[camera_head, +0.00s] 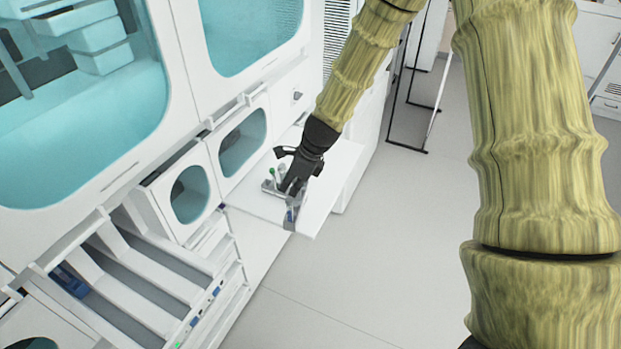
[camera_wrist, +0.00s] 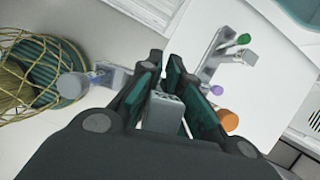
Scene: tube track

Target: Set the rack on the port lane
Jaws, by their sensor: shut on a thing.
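My gripper (camera_head: 293,189) is at the white shelf and points down. In the wrist view its fingers (camera_wrist: 172,95) are shut on a grey block, which looks like part of the rack (camera_wrist: 163,112). Tubes with green (camera_wrist: 244,39), purple (camera_wrist: 216,90), orange (camera_wrist: 228,121) and grey-blue (camera_wrist: 73,86) caps show around the fingers. In the head view grey rack parts (camera_head: 269,187) show beside the fingers; the fingers hide the middle. I cannot tell whether the rack touches the shelf. Sloping grey lanes (camera_head: 140,290) lie at the lower left; which is the port lane is not clear.
The white shelf (camera_head: 335,185) juts out from the machine wall. A white unit with a round teal window (camera_head: 189,193) stands between shelf and lanes. A blue item (camera_head: 69,281) sits in the far-left lane area. The floor (camera_head: 340,280) to the right is clear.

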